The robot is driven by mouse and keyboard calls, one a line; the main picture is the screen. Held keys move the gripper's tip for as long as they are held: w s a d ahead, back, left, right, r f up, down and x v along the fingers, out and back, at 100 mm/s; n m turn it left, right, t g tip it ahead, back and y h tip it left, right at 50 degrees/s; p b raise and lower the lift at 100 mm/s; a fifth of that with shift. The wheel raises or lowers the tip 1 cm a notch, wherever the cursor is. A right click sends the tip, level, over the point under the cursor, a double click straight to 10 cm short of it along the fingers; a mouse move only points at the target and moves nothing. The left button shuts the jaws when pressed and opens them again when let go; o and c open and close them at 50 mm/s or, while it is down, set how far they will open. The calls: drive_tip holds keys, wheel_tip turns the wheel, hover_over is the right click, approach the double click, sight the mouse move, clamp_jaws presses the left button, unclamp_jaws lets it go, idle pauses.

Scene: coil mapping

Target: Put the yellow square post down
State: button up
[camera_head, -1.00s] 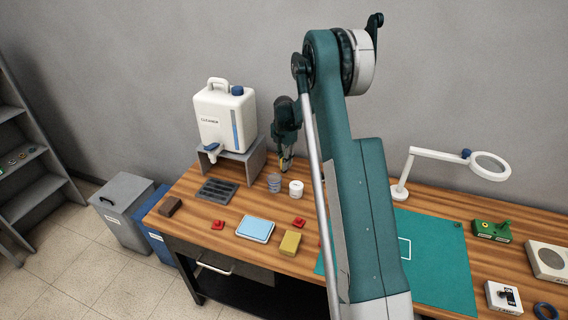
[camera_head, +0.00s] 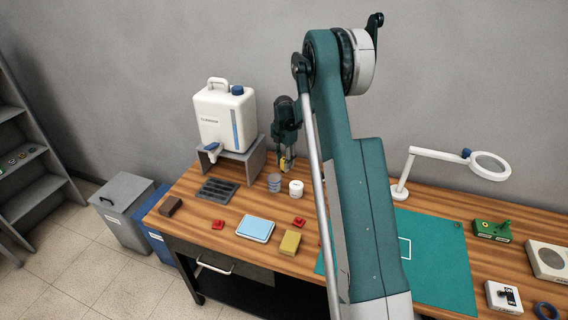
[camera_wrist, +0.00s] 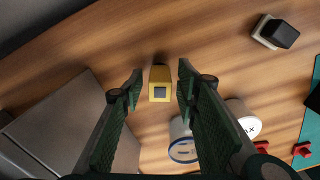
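The yellow square post (camera_wrist: 160,92) stands in the middle of the wrist view, its end with a dark square facing the camera. My gripper (camera_wrist: 160,84) has a finger on each side of it, with a narrow strip of wood visible between post and each finger. The gripper is open around the post. In the head view the post (camera_head: 283,165) shows small and yellow at the fingertips of my gripper (camera_head: 286,160), upright at the back of the bench. Its lower end seems to be on the wood, but contact is hard to see.
A clear cup (camera_head: 274,183) and white jar (camera_head: 296,188) stand close in front. The grey stand (camera_head: 236,164) with the cleaner jug (camera_head: 225,115) is just left.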

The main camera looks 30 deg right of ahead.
sight(284, 159)
wheel_tip(284, 159, up, 12)
idle(0.6)
drive_tip(key=shift+r, duration=0.15)
idle(0.5)
drive_tip(key=s+a+r+m+t, duration=0.2)
drive_tip(key=s+a+r+m, duration=0.3)
drive_tip(key=s+a+r, duration=0.5)
drive_tip(key=s+a+r+m+t, duration=0.1)
drive_tip(key=s+a+r+m, duration=0.5)
drive_tip(key=s+r, duration=0.6)
drive_tip(key=s+a+f+m+t, duration=0.1)
drive_tip(key=s+a+m, duration=0.2)
drive_tip(key=s, duration=0.6)
drive_tip(key=s+a+f+m+t, duration=0.1)
drive_tip(key=s+a+f+m, duration=0.1)
drive_tip(key=s, duration=0.8)
drive_tip(key=s+a+f+m+t, duration=0.1)
drive_tip(key=s+a+m, duration=0.3)
drive_tip(key=s, duration=0.6)
drive_tip(key=shift+a+f+m+t, duration=0.2)
drive_tip(key=shift+f+m+t, duration=0.3)
drive_tip(key=shift+m, duration=0.7)
